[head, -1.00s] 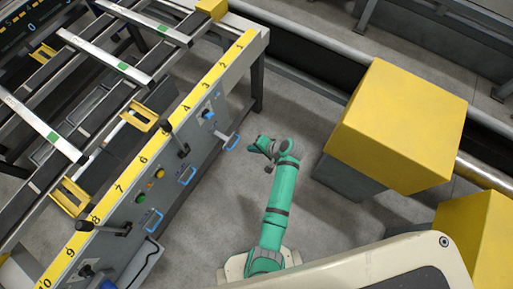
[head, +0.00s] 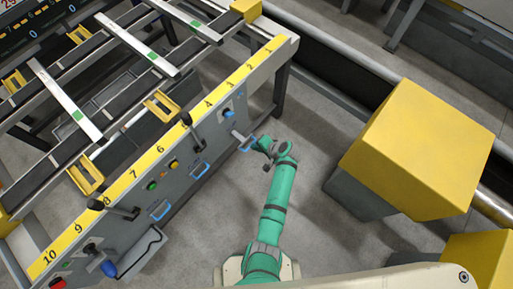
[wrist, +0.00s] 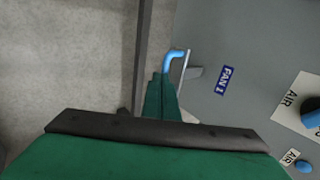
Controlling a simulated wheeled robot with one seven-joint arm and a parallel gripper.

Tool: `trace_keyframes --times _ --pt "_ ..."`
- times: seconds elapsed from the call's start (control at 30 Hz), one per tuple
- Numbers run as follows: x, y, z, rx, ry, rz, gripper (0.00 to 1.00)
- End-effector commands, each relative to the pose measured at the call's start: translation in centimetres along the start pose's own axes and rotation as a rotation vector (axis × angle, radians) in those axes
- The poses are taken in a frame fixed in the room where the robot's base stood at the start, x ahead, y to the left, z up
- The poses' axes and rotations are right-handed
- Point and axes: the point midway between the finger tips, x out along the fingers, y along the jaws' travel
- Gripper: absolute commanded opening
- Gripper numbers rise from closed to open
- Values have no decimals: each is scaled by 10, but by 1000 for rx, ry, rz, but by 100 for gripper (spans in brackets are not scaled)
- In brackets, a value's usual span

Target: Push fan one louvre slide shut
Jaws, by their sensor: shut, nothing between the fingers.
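The fan one louvre slide is a grey plate (head: 239,135) sticking out of the table's side panel, with a blue handle (head: 247,145) at its outer end. In the wrist view the blue handle (wrist: 174,59) shows beside the panel's FAN 1 label (wrist: 225,80). My gripper (head: 266,146) is shut and empty, just right of the handle in the head view. In the wrist view the green fingers of my gripper (wrist: 160,82) point at the handle and partly overlap it. I cannot tell whether they touch.
Other blue handles (head: 200,169) (head: 160,211) sit lower along the panel, close to it. Black levers (head: 186,120) stick out from the panel. A yellow block (head: 418,150) stands to the right on a grey base.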

Motion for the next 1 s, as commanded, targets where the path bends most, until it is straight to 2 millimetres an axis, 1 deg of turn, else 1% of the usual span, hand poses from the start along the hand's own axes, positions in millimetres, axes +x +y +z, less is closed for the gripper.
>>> trace_keyframes --times 0.2,0.3,0.4,0.8,0.93,1.0 --pt "31 -38 -1 -4 -3 -2 0" --pt "44 -53 -1 -3 -2 -1 0" --pt "51 -60 -1 -2 -1 0 0" --pt "53 -63 -1 -3 0 -1 0" --pt "49 -60 -2 -3 0 -1 0" --pt "43 -56 -2 -3 -1 0 0"
